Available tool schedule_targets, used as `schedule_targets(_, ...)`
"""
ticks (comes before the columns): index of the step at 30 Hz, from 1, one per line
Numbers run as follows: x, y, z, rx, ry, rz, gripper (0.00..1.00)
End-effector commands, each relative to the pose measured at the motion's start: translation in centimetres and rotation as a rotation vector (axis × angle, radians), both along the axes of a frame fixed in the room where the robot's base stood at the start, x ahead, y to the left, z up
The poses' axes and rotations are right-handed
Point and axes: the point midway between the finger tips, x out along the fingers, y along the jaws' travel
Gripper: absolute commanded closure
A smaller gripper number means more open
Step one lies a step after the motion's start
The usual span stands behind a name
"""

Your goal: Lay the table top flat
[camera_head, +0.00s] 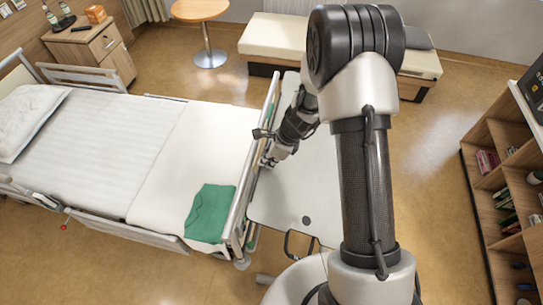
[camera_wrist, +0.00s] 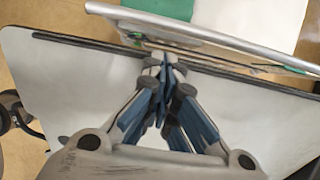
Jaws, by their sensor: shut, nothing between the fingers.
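The white table top (camera_head: 292,196) is a pale panel beside the foot end of the bed, partly hidden behind my arm. It has a dark round spot near its front edge. In the wrist view the table top (camera_wrist: 60,88) spans the picture, with a dark strip along its bed-side edge. I cannot tell its exact tilt. My gripper (camera_head: 268,162) is at the table top's bed-side edge, close to the bed's foot rail. In the wrist view the fingertips of my gripper (camera_wrist: 167,62) are together and empty, at or just over the dark strip. Contact is unclear.
The bed's foot rail (camera_head: 252,160) runs close along the table top. A green cloth (camera_head: 210,212) lies on the bed (camera_head: 150,150). A padded bench (camera_head: 270,40) and round table (camera_head: 200,9) stand behind. A shelf (camera_head: 490,195) stands right. Open floor lies between.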

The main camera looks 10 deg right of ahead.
Motion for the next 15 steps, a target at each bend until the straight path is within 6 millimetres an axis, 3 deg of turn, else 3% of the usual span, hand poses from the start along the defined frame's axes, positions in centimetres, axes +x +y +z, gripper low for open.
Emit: schedule_targets(15,1.0,2.6,-5.9,0.005,0.001,0.000,1.00)
